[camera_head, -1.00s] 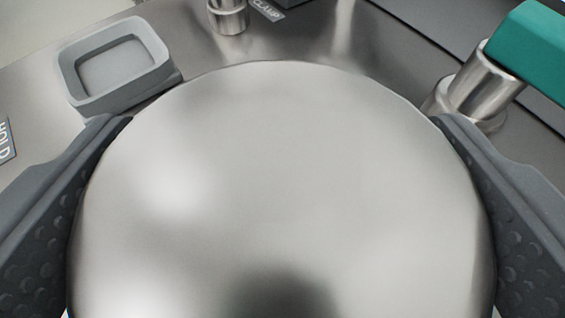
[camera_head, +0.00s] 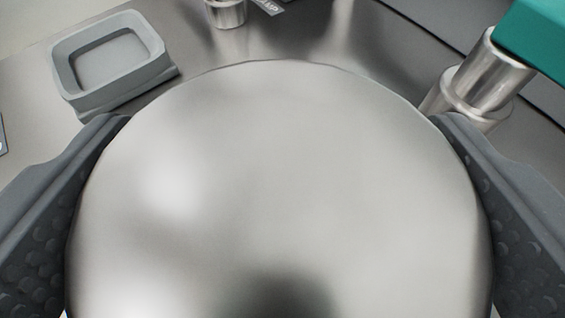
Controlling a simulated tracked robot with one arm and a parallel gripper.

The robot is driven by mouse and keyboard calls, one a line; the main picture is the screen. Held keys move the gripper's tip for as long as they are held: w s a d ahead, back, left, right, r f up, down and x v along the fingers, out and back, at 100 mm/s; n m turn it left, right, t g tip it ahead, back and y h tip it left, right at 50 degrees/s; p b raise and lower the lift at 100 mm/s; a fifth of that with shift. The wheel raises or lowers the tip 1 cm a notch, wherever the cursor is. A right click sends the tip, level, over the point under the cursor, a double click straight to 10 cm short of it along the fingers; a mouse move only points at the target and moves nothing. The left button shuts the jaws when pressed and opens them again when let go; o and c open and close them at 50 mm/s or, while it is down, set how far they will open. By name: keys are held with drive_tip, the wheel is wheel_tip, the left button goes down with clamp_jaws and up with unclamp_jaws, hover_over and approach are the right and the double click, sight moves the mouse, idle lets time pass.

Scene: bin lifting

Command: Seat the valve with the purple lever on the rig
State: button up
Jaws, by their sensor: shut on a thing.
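A large rounded metal body (camera_head: 280,180) fills the middle of the view. My gripper (camera_head: 280,215) is shut on it, with one dark textured finger pressed on its left side and one on its right. No purple lever shows, so I cannot tell from this view whether this is the valve with the purple lever. The underside of the held body is hidden, and I cannot see what lies directly below it.
A grey square tray (camera_head: 165,70) stands at the upper left on a metal surface (camera_head: 300,30). A short metal post (camera_head: 227,12) with a label is at the top. A metal cylinder (camera_head: 485,75) with a teal block (camera_head: 540,35) stands at the upper right.

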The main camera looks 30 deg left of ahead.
drive_tip(key=shift+f+b, duration=0.4)
drive_tip(key=shift+f, duration=0.7)
idle(0.6)
drive_tip(key=o, duration=1.6)
drive_tip(key=shift+c, duration=0.2)
drive_tip(key=shift+r+p, duration=2.3)
drive_tip(key=shift+r, duration=2.2)
